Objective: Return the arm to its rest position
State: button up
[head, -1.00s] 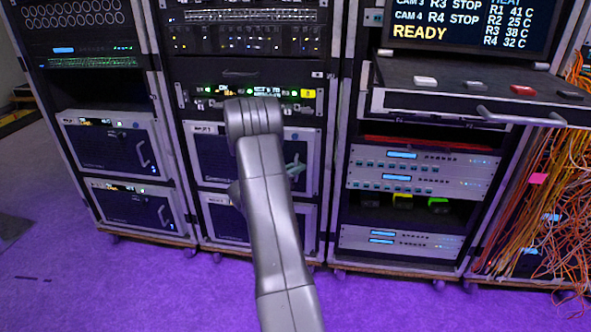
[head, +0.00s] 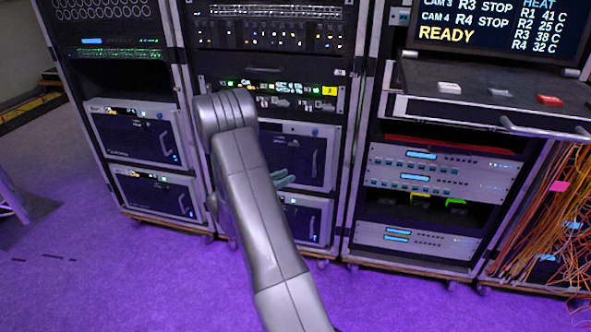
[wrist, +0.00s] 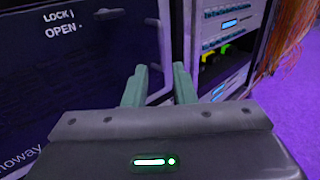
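My grey arm (head: 245,190) rises from the bottom of the head view, in front of the middle rack. Its elbow or upper joint stands highest. My gripper's greenish fingers (head: 284,178) show just to the right of the arm, and the rest of the gripper is hidden behind it. In the wrist view my gripper (wrist: 163,72) has its two fingers apart with nothing seen between them. A dark panel marked LOCK and OPEN (wrist: 80,70) fills the left of that view. I cannot tell how far the fingertips are from it.
A left rack (head: 140,155), a middle rack and a right rack with grey-blue units (head: 440,175) stand in a row. A shelf with switches (head: 490,105) juts out under the screen (head: 490,25). Loose orange cables (head: 545,230) hang at right. Purple floor (head: 130,285) is clear in front.

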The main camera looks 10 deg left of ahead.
jog(key=shift+s+a, duration=0.35)
jog(key=shift+s, duration=0.1)
jog(key=b+x, duration=0.2)
jog(key=x, duration=1.1)
jog(key=shift+b, duration=0.35)
